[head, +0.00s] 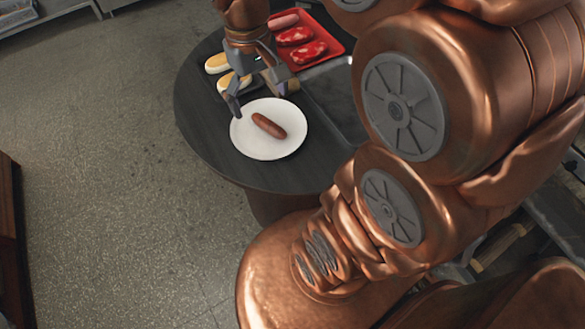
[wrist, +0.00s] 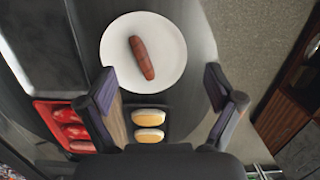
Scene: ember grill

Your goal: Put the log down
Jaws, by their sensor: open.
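My gripper (head: 258,95) is open and empty above the dark round-ended table, beside the white plate. A brown sausage (head: 268,125) lies on the white plate (head: 243,138); in the wrist view the sausage (wrist: 142,58) is beyond the fingertips.
A red tray (head: 333,46) holds a pale sausage and red meat pieces. Two yellowish buns (wrist: 150,117) lie beside a wooden strip (wrist: 119,124) near my gripper. The table's rounded edge (head: 180,112) is at the left, with open floor (head: 110,180) beyond.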

